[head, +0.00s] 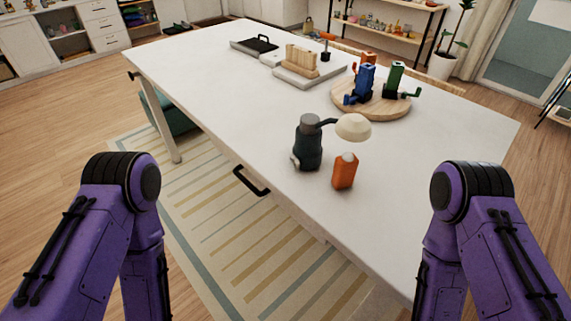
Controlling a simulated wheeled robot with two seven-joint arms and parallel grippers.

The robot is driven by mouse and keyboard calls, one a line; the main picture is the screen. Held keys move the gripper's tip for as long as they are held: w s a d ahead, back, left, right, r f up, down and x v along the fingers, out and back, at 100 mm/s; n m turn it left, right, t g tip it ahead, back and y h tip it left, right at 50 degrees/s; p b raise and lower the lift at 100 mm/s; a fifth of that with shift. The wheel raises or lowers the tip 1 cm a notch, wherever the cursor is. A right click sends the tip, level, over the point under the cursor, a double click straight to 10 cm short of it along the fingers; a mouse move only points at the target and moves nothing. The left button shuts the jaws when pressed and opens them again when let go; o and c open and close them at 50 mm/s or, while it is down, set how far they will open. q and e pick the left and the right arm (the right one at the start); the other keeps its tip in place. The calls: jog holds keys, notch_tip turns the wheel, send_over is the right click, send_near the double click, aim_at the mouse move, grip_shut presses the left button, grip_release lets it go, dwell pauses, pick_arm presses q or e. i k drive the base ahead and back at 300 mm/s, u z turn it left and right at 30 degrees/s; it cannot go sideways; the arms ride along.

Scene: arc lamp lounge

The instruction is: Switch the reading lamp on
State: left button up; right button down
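The reading lamp (308,143) stands on the white table (215,90) near its front edge. It has a dark, stout body and a cream shade (354,127) on a short arm reaching to the right. A small pale part (295,161) sticks out low on the left of the body; I cannot tell if it is the switch. No glow shows from the shade. My two purple arms come in at the lower left and lower right, apart from the lamp. Both grippers are below the picture and out of view.
An orange bottle-like object (344,171) stands close to the lamp's right front. Behind it, a round wooden board (371,108) holds blue, green and orange figures. A block stand (302,65) and a dark tray (254,45) are farther back. The table's left part is clear.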

aim_at(293, 159)
jog(key=z, duration=2.5)
jog(key=k, duration=1.15)
jog(key=u, duration=2.15)
